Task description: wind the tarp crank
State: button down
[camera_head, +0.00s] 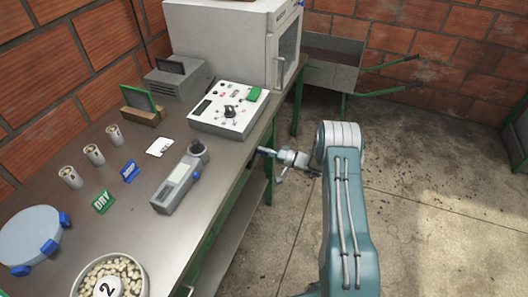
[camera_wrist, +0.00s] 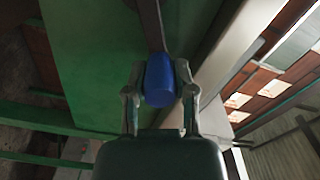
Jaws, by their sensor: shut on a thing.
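The crank's blue grip (camera_wrist: 160,80) sits between the two fingers of my gripper (camera_wrist: 160,97) in the wrist view. The fingers are shut on it from both sides. A dark metal bar (camera_wrist: 151,25), which looks like the crank arm, runs up from the grip, in front of a green panel (camera_wrist: 90,60). In the head view my gripper (camera_head: 272,154) is at the right edge of the bench, just beyond its side. The grip is small there and mostly hidden by the fingers. The tarp cannot be made out in either view.
The metal bench (camera_head: 225,165) fills the left, with a white control box (camera_head: 228,110), a handheld meter (camera_head: 178,185), cups and a bowl of beans (camera_head: 80,283). A large white cabinet (camera_head: 225,35) and a wheelbarrow (camera_head: 330,62) stand behind. The concrete floor on the right is clear.

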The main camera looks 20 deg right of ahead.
jog(key=shift+s+a+f, duration=0.15)
jog(key=shift+a+f, duration=0.05)
jog(key=shift+c, duration=2.1)
grip_release()
jog(key=shift+r, duration=0.1)
jog(key=v, duration=1.2)
